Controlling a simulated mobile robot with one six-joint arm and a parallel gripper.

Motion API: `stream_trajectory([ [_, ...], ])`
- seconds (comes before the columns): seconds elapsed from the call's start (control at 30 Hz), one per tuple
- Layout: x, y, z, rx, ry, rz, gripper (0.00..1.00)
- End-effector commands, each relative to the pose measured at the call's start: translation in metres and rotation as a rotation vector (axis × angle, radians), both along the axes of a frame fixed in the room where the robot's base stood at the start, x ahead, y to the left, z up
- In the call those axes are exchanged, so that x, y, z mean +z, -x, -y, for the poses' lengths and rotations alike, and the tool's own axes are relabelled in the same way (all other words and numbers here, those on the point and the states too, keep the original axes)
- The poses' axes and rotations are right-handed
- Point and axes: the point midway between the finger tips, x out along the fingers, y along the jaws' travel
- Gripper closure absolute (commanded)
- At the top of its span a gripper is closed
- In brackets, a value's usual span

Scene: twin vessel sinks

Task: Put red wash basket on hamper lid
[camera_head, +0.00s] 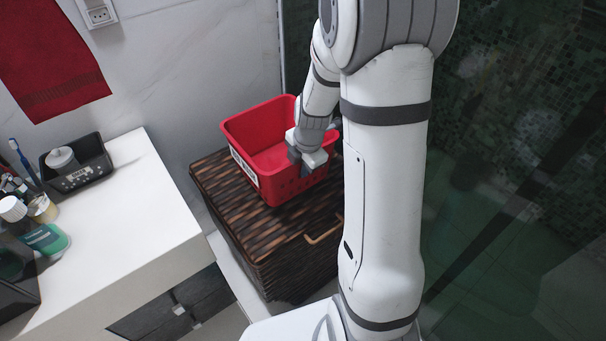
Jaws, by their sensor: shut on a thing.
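The red wash basket (248,127) is upright at the back of the brown woven hamper's lid (232,206). Its base appears to be on the lid, but I cannot tell whether it bears fully on it. A white label shows on its left side. My gripper (308,166) is shut on the basket's near right rim. My arm hides the basket's right end and part of the hamper's right side.
A white counter (150,215) stands at the left with a black tray (78,165), a green bottle (42,238) and toiletries. A red towel (50,55) hangs on the wall. A dark glass panel is at the right. The lid's front is bare, with a handle (324,231) below.

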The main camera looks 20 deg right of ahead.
Motion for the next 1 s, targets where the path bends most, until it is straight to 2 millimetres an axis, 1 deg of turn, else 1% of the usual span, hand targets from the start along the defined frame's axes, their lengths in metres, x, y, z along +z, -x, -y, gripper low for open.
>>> stream_trajectory([
  [0.1, -0.018, 0.001, 0.000, -0.002, -0.001, -0.005, 1.00],
  [0.2, -0.031, 0.001, 0.000, -0.002, -0.001, -0.004, 1.00],
  [0.47, -0.032, 0.000, 0.001, -0.001, 0.000, 0.000, 1.00],
  [0.6, -0.036, 0.000, 0.001, -0.002, 0.000, 0.000, 1.00],
  [0.63, -0.035, 0.001, 0.001, -0.002, 0.000, -0.001, 0.88],
  [0.7, -0.034, 0.001, 0.001, -0.002, 0.000, -0.001, 0.83],
  [0.9, -0.034, 0.001, 0.001, -0.002, 0.000, -0.001, 0.67],
  [1.0, -0.034, 0.001, 0.001, -0.003, 0.000, -0.001, 0.67],
])
